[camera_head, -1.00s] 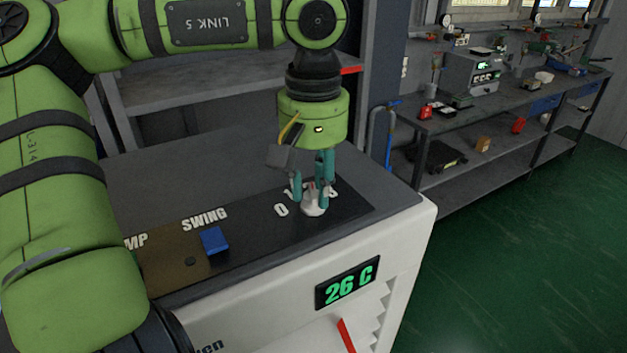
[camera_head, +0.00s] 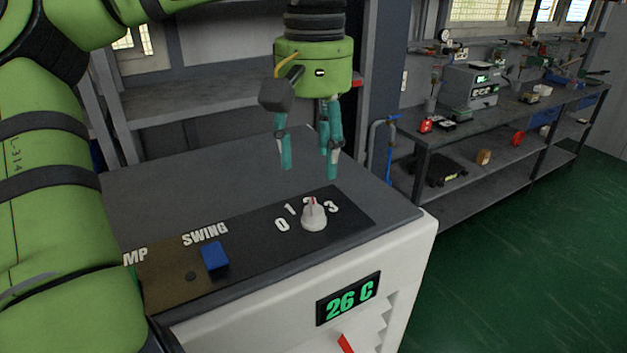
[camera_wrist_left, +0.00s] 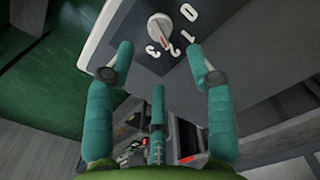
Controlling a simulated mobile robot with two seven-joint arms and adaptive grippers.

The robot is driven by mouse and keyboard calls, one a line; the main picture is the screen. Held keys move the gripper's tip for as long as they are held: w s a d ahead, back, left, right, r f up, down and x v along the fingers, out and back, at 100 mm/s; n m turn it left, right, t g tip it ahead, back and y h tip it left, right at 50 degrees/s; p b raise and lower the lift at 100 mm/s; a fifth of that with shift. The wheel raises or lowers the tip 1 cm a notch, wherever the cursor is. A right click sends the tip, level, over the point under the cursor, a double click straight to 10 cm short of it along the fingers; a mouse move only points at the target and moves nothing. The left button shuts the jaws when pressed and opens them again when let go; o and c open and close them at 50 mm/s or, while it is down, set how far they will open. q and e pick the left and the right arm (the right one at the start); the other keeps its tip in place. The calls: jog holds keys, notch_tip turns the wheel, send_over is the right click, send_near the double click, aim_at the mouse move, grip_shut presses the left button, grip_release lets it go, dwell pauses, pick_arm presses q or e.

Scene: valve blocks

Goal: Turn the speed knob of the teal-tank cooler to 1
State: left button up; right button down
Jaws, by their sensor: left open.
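The white speed knob (camera_head: 314,217) sits on the dark panel of a pale cooler (camera_head: 403,262). Its red mark points up between the 1 and the 3, where the 2 is partly hidden in the head view. In the left wrist view the knob (camera_wrist_left: 160,27) shows at the top, its red mark towards the 2. My left gripper (camera_head: 309,164) is open and empty above and behind the knob, apart from it. Its teal fingers also show in the left wrist view (camera_wrist_left: 160,62). No teal tank shows, so I cannot tell the tank's colour. My right gripper is out of view.
A blue SWING switch (camera_head: 215,258) stands on the panel left of the knob. A display (camera_head: 348,298) on the cooler's front reads 26 C. A grey workbench (camera_head: 470,137) with tools is at the back right. Green floor is clear at the right.

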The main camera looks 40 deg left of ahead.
pick_arm(q)
notch_tip(320, 180, up, 4)
jog(key=shift+f, duration=0.1)
dwell(0.7)
